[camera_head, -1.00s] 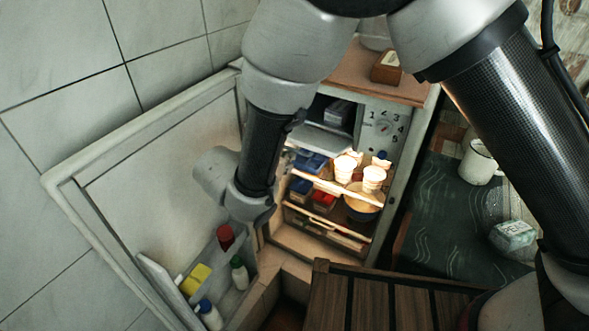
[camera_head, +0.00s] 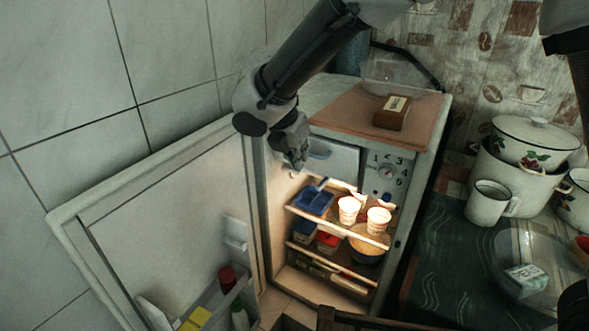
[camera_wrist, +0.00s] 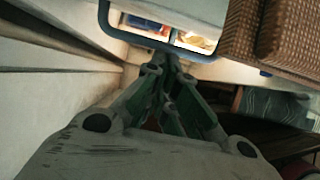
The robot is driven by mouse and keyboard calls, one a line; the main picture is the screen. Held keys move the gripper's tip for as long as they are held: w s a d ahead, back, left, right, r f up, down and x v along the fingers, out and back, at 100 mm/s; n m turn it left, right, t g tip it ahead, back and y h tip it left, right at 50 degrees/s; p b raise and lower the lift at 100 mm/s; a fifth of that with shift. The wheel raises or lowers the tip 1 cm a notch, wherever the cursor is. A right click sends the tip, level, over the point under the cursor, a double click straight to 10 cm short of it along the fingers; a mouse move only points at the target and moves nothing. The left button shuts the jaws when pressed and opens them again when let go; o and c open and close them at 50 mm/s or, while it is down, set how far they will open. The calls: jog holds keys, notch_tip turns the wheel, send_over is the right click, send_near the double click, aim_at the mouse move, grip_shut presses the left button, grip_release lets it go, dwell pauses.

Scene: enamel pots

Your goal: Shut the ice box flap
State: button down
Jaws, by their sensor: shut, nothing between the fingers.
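The ice box flap (camera_head: 342,163) is a pale panel at the top of the open fridge. It stands upright, or nearly so, across the ice compartment and hides its inside; I cannot tell whether it is fully flush. A blue-grey handle (camera_head: 320,154) is on its upper part. My gripper (camera_head: 298,164) is shut and empty at the flap's left side. In the wrist view my fingertips (camera_wrist: 168,58) are close to a blue-grey loop (camera_wrist: 125,40) that looks like the handle; contact is unclear.
The fridge door (camera_head: 165,220) stands wide open at left, with bottles in its rack. White cups (camera_head: 349,210), a bowl (camera_head: 367,246) and a blue container (camera_head: 314,200) fill the shelves below. A brown box (camera_head: 392,113) sits on top. Enamel pots (camera_head: 515,175) stand at right.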

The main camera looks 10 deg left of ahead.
jog(key=shift+w+d+r, duration=0.2)
jog(key=shift+w+r, duration=0.35)
dwell(0.4)
